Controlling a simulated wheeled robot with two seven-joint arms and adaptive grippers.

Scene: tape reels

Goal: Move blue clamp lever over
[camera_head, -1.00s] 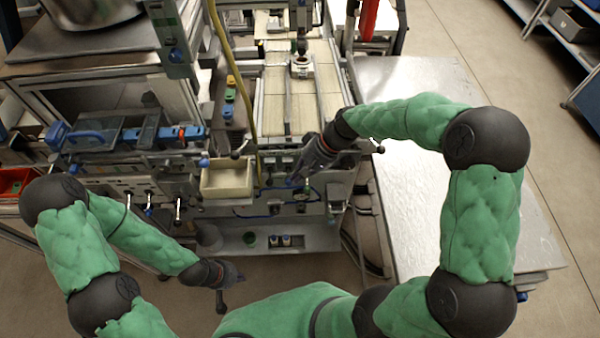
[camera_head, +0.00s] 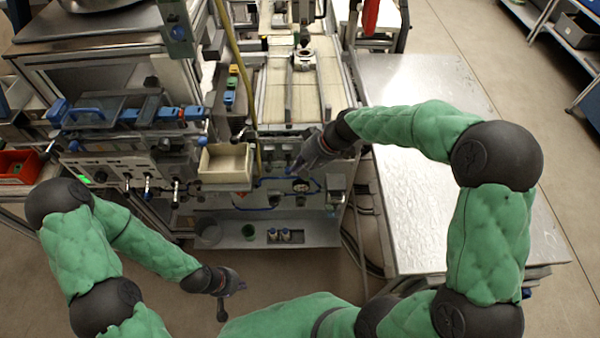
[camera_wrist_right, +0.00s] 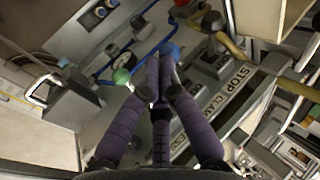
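A blue rounded knob (camera_wrist_right: 168,49), which looks like the clamp lever's end, shows just beyond my right fingertips in the right wrist view; the rest of the lever is hidden or unclear. My right gripper (camera_wrist_right: 159,66) has its purple fingers drawn together at the tips, beside a plate marked STOP and CLAMP. I cannot tell whether the tips touch the knob. In the head view my right gripper (camera_head: 297,168) is over the machine's front panel, and the lever cannot be made out there. My left gripper (camera_head: 236,284) hangs low over the floor; its fingers are too small to judge.
A cream bin (camera_head: 226,164) sits on the machine's front, left of my right gripper. Several levers line the front panel. A bare metal table (camera_head: 420,160) stands at right, with open floor beyond.

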